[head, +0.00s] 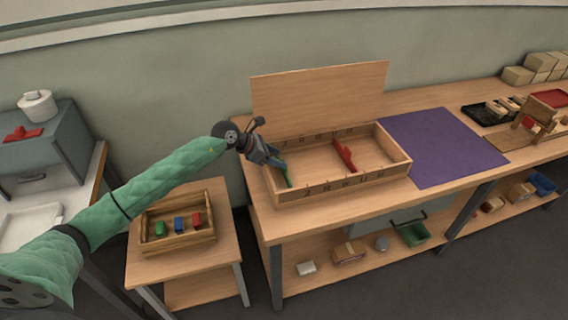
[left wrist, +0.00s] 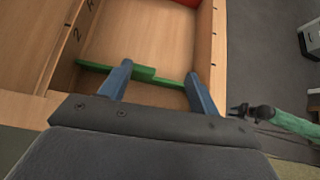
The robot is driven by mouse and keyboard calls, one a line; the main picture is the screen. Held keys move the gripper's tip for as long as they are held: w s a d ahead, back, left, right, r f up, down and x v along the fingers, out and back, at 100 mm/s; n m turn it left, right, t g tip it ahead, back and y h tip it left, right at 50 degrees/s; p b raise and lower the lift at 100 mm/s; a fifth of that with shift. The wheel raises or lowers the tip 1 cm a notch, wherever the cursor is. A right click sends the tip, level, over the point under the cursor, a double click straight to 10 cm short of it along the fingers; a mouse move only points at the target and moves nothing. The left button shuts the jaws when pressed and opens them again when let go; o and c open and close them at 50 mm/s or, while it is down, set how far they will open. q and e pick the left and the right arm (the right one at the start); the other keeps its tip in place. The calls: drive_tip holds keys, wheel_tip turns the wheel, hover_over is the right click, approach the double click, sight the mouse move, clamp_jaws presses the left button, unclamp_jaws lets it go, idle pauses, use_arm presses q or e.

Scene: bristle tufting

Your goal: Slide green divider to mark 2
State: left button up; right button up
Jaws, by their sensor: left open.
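The wooden box (head: 290,198) stands on the workbench with the green divider (head: 287,175) across its left end and a red divider (head: 344,152) near its middle. Marks run along the box walls; a "2" shows on the left wall in the left wrist view, a little beyond the green divider (left wrist: 143,72). My left gripper (head: 273,163) is over the box's left end, its two blue fingers apart. In the left wrist view the fingers (left wrist: 160,76) straddle the divider's raised middle part; I cannot tell if they touch it.
An upright wooden panel (head: 320,95) stands behind the box. A purple mat (head: 445,145) lies to its right, clear. A low side table holds a tray (head: 178,243) with green, blue and red blocks. Black trays (head: 490,113) and boxes are farther right.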

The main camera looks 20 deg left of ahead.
sight(284, 170)
use_arm(q)
drive_tip(key=shift+m+y, duration=0.3)
drive_tip(key=shift+y, duration=0.3)
drive_tip(key=w+f+p, duration=0.2)
drive_tip(key=f, duration=0.1)
drive_tip(key=w+d+f, duration=0.1)
drive_tip(key=shift+f+p, duration=0.35)
drive_tip(key=shift+p, duration=0.05)
drive_tip(key=shift+x, duration=0.9)
use_arm(e)
drive_tip(key=s+d+f, duration=0.2)
drive_tip(key=d+f, duration=0.1)
drive_tip(key=f, duration=0.4)
drive_tip(key=shift+d+t, duration=0.15)
drive_tip(key=shift+t, duration=0.15)
use_arm(q)
drive_tip(key=shift+c, duration=0.2)
use_arm(e)
drive_tip(key=shift+f, duration=0.1)
